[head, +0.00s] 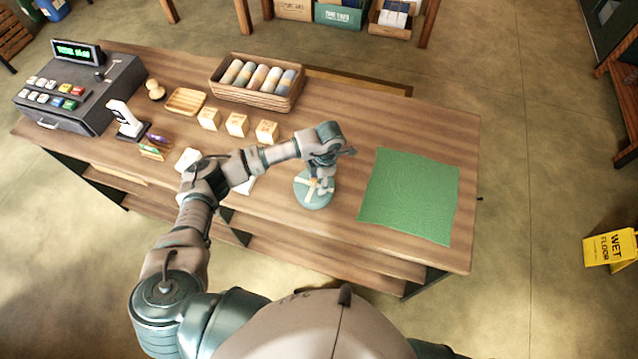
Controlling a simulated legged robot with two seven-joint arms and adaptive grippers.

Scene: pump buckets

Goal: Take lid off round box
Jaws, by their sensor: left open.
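A round box with a teal lid (316,201) stands on the wooden counter, a little left of the green mat. A pale ribbon or cross-shaped band shows on its top. My left gripper (322,180) is open and points down right over the box's top. The gripper and wrist hide the far part of the lid. I cannot tell whether the fingertips touch it. The lid appears to sit on the box. My right gripper is not in view.
A green mat (411,194) lies flat on the right of the counter (466,150). Behind the arm are several small wooden blocks (237,125), a basket (224,86) of rolls and a wooden tray (186,101). A cash register (80,88) stands at the left.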

